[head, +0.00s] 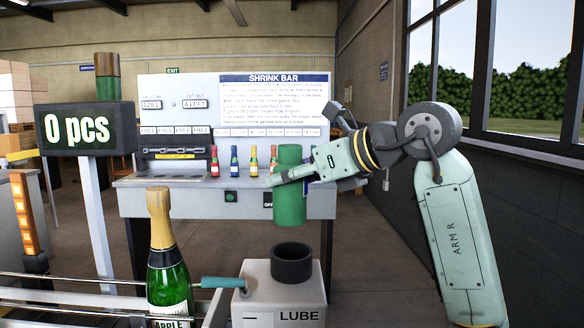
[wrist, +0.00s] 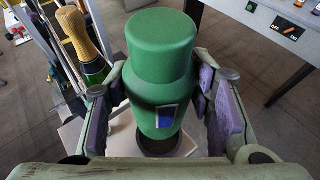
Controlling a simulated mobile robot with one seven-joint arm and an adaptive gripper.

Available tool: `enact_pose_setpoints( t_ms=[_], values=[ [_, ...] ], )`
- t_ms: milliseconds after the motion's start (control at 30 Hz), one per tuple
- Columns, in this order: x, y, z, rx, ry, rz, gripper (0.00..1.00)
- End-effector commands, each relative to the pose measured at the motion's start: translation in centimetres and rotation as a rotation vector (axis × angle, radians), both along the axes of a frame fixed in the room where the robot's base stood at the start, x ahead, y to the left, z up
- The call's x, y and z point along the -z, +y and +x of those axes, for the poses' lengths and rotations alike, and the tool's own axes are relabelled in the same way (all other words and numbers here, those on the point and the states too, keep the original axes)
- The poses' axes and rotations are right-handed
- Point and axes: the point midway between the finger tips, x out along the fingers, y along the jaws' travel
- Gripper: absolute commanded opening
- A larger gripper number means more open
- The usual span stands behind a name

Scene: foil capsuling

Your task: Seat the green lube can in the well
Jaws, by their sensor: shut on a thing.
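The green lube can (head: 290,208) is upright, with a narrower top. It hangs above the black round well (head: 292,266) on the white LUBE box (head: 262,298), with a gap between can and well in the head view. My gripper (head: 284,176) reaches in from the right and is shut on the can. In the wrist view the can (wrist: 162,70) stands between both finger pads of my gripper (wrist: 160,108). The dark rim of the well (wrist: 172,152) shows below it, partly hidden by the can.
A green bottle (head: 168,275) with a gold top stands left of the LUBE box, by a rail. A turquoise-handled part (head: 222,282) lies between them. Behind is the shrink bar bench (head: 160,200) with small coloured bottles. A "0 pcs" sign (head: 85,130) stands at left.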

Motion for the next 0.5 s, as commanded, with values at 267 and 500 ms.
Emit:
enact_pose_setpoints(
  t_ms=[267, 500],
  values=[
    [1.3, 0.0, 0.0, -0.001, -0.002, 0.003, 0.05],
    [2.5, 0.0, 0.0, 0.0, -0.002, 0.002, 0.05]
  ],
)
